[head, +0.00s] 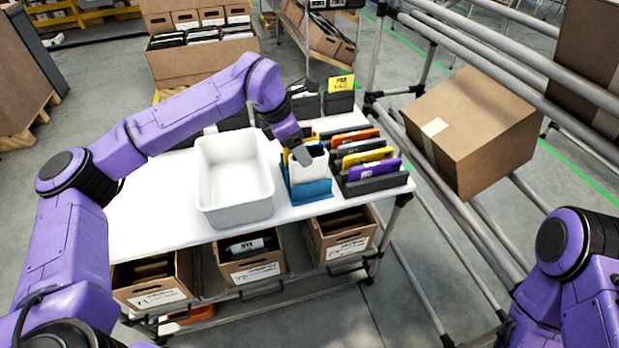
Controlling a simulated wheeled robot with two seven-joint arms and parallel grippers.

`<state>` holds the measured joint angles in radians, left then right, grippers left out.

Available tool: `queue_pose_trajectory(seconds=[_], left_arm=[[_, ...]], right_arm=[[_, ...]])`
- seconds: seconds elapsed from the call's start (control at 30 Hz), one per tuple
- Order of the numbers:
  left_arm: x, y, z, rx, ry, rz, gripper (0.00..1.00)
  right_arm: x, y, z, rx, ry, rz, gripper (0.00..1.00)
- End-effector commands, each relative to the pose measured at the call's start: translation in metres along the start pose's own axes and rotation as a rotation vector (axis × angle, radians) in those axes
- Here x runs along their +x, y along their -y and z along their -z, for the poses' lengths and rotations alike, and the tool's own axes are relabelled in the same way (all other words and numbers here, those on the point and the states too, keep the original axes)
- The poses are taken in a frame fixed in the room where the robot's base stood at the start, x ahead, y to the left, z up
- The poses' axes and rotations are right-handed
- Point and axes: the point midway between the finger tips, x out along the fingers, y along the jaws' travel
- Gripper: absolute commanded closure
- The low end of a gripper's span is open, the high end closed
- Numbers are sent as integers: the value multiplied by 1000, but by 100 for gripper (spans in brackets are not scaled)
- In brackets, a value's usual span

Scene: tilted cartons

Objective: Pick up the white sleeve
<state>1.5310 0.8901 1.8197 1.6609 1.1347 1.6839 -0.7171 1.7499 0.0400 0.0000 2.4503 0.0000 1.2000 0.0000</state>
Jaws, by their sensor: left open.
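The white sleeve (309,170) stands at the front of a blue holder (312,191) on the white table. My left gripper (303,157) is at the sleeve's top edge, pointing down, and covers part of it. It is open; whether its fingers straddle the sleeve is too small to tell. Of my right arm only links show at the right edge; its gripper is out of view.
An empty white tub (236,212) stands left of the holder. A dark holder (377,184) with orange, yellow and purple sleeves stands close on the right. Cartons (345,235) fill the shelf below. A tilted carton (472,130) rests on the pipe rack at right.

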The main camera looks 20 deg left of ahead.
Motion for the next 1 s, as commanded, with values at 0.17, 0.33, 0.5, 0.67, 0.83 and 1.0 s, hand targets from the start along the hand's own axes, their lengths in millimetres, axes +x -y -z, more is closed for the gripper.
queue_pose_trajectory(seconds=[0.17,0.33,0.5,0.67,0.83,1.0], left_arm=[[32,-2,-6,0,-3,6,32],[50,-3,-6,0,0,1,32],[50,-3,-6,0,0,0,32],[50,-3,-6,0,-1,1,78],[49,-3,-6,1,0,0,100],[45,-3,-8,1,1,-1,100]], right_arm=[[-6,0,3,0,0,0,0],[-6,0,3,0,0,0,0],[-6,0,2,0,0,0,0],[-6,0,2,0,0,0,0],[-6,0,2,0,0,0,0],[-5,0,2,0,0,0,0]])
